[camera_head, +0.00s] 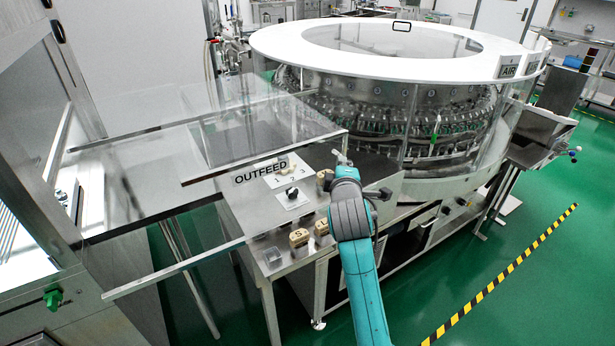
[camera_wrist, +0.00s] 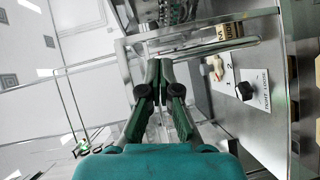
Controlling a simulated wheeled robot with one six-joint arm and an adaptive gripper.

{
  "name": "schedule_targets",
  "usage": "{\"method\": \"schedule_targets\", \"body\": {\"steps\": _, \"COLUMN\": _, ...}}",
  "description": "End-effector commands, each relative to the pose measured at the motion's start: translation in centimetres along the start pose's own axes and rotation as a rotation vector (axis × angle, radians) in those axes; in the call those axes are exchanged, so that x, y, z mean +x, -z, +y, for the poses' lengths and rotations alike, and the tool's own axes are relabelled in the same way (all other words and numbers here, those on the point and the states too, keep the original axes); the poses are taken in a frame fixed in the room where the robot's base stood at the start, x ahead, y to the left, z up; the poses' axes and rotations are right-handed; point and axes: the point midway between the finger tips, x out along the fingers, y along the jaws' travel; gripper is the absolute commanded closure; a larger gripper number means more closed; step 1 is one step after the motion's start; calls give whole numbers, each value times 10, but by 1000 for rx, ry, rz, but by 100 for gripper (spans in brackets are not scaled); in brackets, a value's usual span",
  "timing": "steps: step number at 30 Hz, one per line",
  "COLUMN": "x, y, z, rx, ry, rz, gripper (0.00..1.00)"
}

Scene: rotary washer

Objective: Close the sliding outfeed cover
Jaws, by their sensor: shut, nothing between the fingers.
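The sliding outfeed cover appears to be the clear panel (camera_head: 262,122) with metal edge bars, above the outfeed table in the head view. The OUTFEED label (camera_head: 260,172) is near its front edge. My gripper (camera_head: 341,158) is by the panel's right front corner, small and partly hidden by my arm. In the wrist view my gripper (camera_wrist: 160,88) is shut and empty, its fingertips close to a metal bar (camera_wrist: 195,48) along a clear panel. I cannot tell whether they touch. The clear material makes the cover's full extent hard to see.
A control panel with a black knob (camera_head: 292,193) and several wooden blocks (camera_head: 299,238) sit on the table beside my arm. The round washer (camera_head: 400,100) with its white top ring stands behind.

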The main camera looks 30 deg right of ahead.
Motion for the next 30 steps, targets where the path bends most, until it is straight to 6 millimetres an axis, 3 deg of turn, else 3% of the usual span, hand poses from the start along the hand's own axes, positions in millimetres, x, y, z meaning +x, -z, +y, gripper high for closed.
{"method": "schedule_targets", "body": {"steps": 3, "x": 23, "y": -35, "z": 9, "rx": 2, "ry": -2, "rz": -6, "gripper": 100}}
{"method": "schedule_targets", "body": {"steps": 12, "x": 62, "y": -93, "z": 22, "rx": 1, "ry": 0, "rz": -2, "gripper": 100}}
{"method": "schedule_targets", "body": {"steps": 19, "x": 76, "y": -112, "z": 26, "rx": 1, "ry": 0, "rz": 2, "gripper": 100}}
{"method": "schedule_targets", "body": {"steps": 30, "x": 79, "y": -117, "z": 28, "rx": -1, "ry": 0, "rz": 1, "gripper": 100}}
